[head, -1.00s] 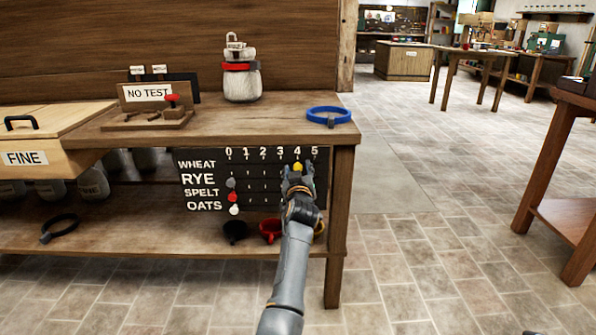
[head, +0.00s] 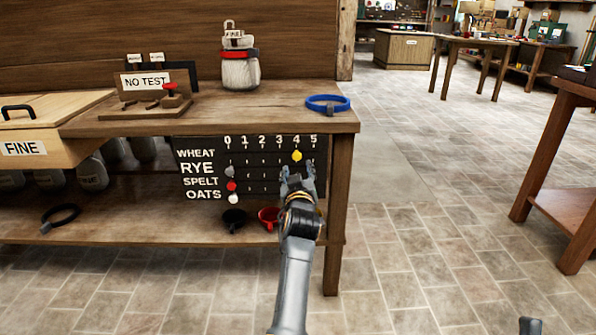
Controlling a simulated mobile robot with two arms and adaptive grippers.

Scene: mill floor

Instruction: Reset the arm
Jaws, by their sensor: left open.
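My left gripper (head: 297,180) is open and empty in front of the black tally board (head: 265,150), with its fingers pointing at the board. A yellow peg (head: 297,155) sits in the WHEAT row under the 4, just above the fingertips and apart from them. A grey peg (head: 230,172), a red peg (head: 231,186) and a white peg (head: 233,198) sit under the 0 in the RYE, SPELT and OATS rows. My arm hides part of the board's lower right. My right gripper cannot be made out.
The wooden bench (head: 200,122) overhangs the board. A blue ring (head: 328,104) lies on its top near the right corner. A black cup (head: 234,219) and a red cup (head: 268,216) are below the board. Open floor (head: 430,240) lies to the right.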

